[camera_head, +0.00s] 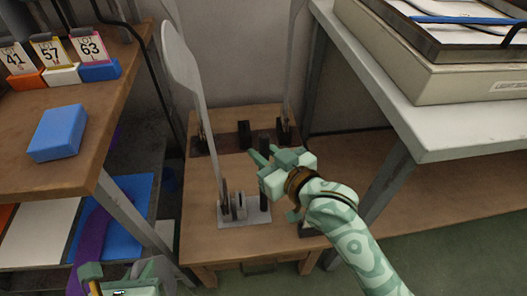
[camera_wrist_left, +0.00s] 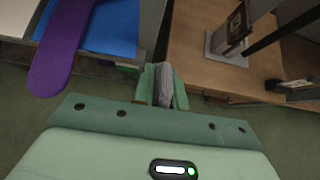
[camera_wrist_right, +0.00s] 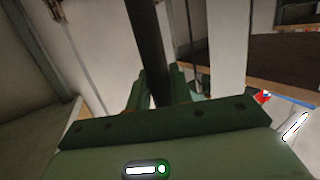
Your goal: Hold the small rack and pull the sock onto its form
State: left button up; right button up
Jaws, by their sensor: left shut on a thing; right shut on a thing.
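The small rack stands on a low wooden table, with a pale base plate (camera_head: 262,216) in front and dark posts, one (camera_head: 244,134) behind. A tall pale flat form (camera_head: 183,65) with a rounded top rises from the front stand and leans left. A second pale form (camera_head: 293,60) stands further back. My right gripper (camera_head: 266,160) is beside the posts; in the right wrist view it is shut on a dark upright bar (camera_wrist_right: 151,50). My left gripper (camera_head: 120,279) is low at the left, away from the rack, shut on grey ribbed cloth (camera_wrist_left: 163,85), apparently the sock.
A purple strip (camera_head: 92,235) with a rounded end hangs by a low shelf with a blue sheet. A wooden bench at left carries a blue block (camera_head: 57,132) and numbered cards (camera_head: 49,50). A white table (camera_head: 450,133) at right holds a light box (camera_head: 440,75).

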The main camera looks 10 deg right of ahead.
dwell(0.3)
jog(key=o, duration=0.8)
jog(key=shift+o, duration=0.2)
